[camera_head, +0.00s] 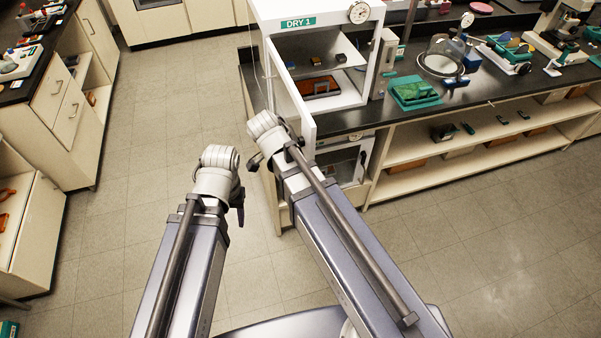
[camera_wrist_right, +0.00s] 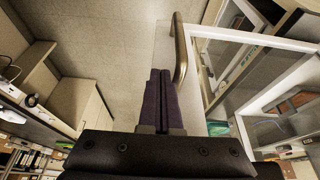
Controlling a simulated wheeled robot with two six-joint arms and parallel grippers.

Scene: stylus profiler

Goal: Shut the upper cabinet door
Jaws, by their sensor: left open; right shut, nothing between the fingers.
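The upper cabinet (camera_head: 345,18), a white box labelled DRY 1, stands on the black counter with its front open. Its white-framed glass door (camera_head: 303,118) is swung out toward me from the cabinet's left side. In the right wrist view the door (camera_wrist_right: 198,85) and its metal bar handle (camera_wrist_right: 181,50) are beside my right gripper (camera_wrist_right: 161,74), which is shut and empty. I cannot tell if it touches the door. In the head view, the right wrist hides most of that gripper. My left gripper (camera_head: 239,203) is open, left of the door and partly hidden by its wrist.
A lower cabinet (camera_head: 345,160) with a glass front sits under the counter. An orange tray (camera_head: 314,86) is inside the upper cabinet. A green tray (camera_head: 414,93) and a glass dome (camera_head: 442,60) stand on the counter at right. The floor (camera_head: 150,130) at left is clear.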

